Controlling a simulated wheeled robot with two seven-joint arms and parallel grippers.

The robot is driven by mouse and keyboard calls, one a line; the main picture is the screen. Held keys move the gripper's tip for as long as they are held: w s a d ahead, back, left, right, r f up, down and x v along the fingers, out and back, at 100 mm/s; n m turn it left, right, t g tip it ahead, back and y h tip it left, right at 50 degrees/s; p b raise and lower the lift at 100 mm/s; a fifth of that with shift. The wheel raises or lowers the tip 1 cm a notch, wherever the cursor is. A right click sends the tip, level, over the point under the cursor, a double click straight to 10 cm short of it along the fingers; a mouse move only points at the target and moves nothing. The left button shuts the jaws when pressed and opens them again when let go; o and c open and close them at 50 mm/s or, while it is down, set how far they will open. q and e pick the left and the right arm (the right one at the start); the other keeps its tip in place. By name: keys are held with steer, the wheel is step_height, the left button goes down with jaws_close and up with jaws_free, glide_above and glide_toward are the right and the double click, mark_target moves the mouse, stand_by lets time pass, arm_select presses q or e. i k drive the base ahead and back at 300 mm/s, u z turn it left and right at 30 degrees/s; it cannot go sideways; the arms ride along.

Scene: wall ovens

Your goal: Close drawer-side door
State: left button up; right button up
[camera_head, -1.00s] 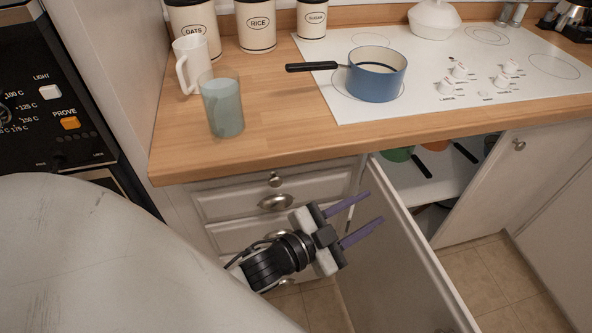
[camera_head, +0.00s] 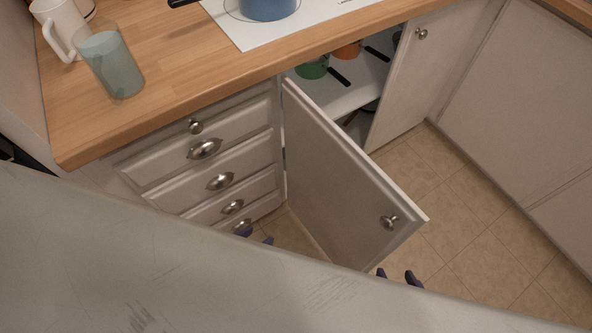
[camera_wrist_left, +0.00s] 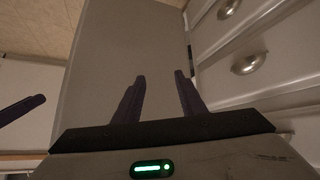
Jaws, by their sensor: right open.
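The drawer-side door (camera_head: 330,175) is a grey-white cabinet panel, hinged beside the drawers and standing wide open, with a round knob (camera_head: 390,222) near its free edge. In the left wrist view the door panel (camera_wrist_left: 125,45) fills the background. My left gripper (camera_head: 255,237) shows only its purple fingertips, low in front of the drawers. In the left wrist view (camera_wrist_left: 158,85) its fingers are apart with nothing between them. My right gripper (camera_head: 397,276) shows two separate fingertips just below the door's free lower corner. My pale arm hides the rest of both grippers.
A stack of drawers (camera_head: 215,165) with cup handles is left of the door. Green (camera_head: 311,69) and orange (camera_head: 347,50) pans sit on the shelf. A glass (camera_head: 112,65) stands on the counter. Tiled floor (camera_head: 450,200) is free at right.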

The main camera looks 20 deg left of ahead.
mark_target(357, 215)
steer(key=k, duration=1)
steer(key=z, duration=0.65)
steer(key=i, duration=0.7)
steer(key=u, duration=1.05)
